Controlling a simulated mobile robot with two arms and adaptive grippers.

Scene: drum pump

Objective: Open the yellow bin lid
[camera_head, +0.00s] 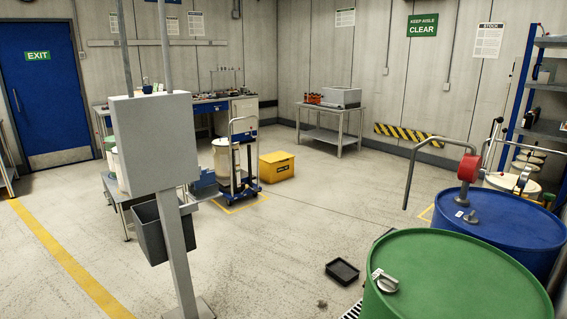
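The yellow bin (277,168) stands on the floor near the middle of the room, to the right of a trolley. It is small in view. Its top looks covered by a flat yellow lid (276,157), which appears shut. A dark label shows on its front. Neither of my grippers shows in the head view.
A blue trolley (239,184) with a pale drum stands beside the bin. A grey box on a post (156,143) is at the near left. A green drum (455,270) and a blue drum (510,225) fill the near right. A black tray (342,271) lies on the floor. The central floor is mostly clear.

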